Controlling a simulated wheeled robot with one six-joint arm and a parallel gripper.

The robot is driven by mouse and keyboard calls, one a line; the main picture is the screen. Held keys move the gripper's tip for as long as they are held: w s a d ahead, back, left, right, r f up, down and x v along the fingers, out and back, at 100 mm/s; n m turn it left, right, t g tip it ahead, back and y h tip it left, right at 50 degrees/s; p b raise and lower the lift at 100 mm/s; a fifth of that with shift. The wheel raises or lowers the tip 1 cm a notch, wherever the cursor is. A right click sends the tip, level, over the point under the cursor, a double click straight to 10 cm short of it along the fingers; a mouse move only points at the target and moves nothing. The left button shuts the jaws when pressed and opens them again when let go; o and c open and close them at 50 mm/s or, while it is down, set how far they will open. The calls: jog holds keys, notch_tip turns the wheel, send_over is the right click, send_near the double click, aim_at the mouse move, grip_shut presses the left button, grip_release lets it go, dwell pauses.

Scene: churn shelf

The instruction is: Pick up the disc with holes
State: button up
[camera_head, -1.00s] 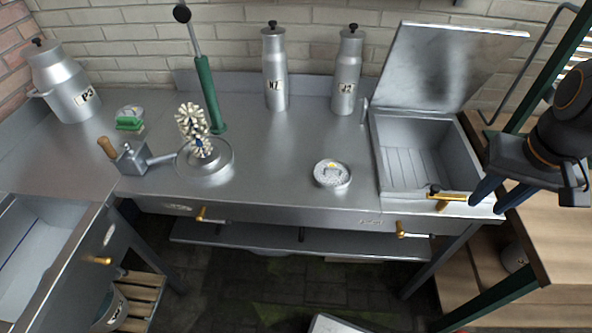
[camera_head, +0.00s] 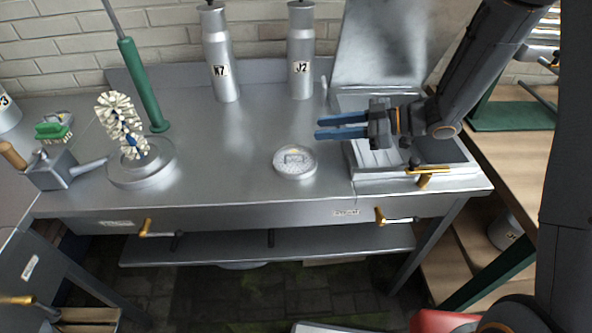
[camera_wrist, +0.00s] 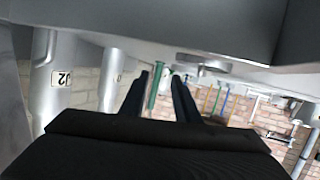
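The disc with holes (camera_head: 295,161) lies flat on the steel counter, a round metal plate with small holes and a pale rectangular mark in its middle. My gripper (camera_head: 318,127) is above the counter, up and to the right of the disc in the head view, and apart from it. Its two blue-tipped fingers point left with a gap between them and nothing in it. In the wrist view the fingers (camera_wrist: 160,95) are also spread and empty.
Two milk cans marked K7 (camera_head: 221,60) and J2 (camera_head: 301,55) stand behind the disc. A brush (camera_head: 124,125), a green-handled tool (camera_head: 143,85) and a metal box with a handle (camera_head: 55,172) are left. The counter around the disc is clear.

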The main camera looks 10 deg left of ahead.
aim_at(295, 154)
jog(key=s+g, duration=0.1)
jog(key=s+f+n+g+y, duration=0.1)
jog(key=s+g, duration=0.1)
jog(key=s+n+g+b, duration=0.1)
jog(key=s, duration=0.1)
jog(key=shift+s+f+g, duration=0.2)
jog(key=shift+f+g, duration=0.1)
jog(key=shift+s+a+y, duration=0.25)
jog(key=shift+y, duration=0.05)
jog(key=shift+p+x, duration=0.3)
jog(key=shift+x, duration=0.6)
jog(key=shift+f+p+x, duration=0.15)
jog(key=shift+p+x, duration=0.3)
jog(key=shift+x, duration=0.9)
jog(key=shift+f+p+x, duration=0.1)
jog(key=shift+p+x, duration=0.3)
jog(key=shift+x, duration=0.9)
grip_shut()
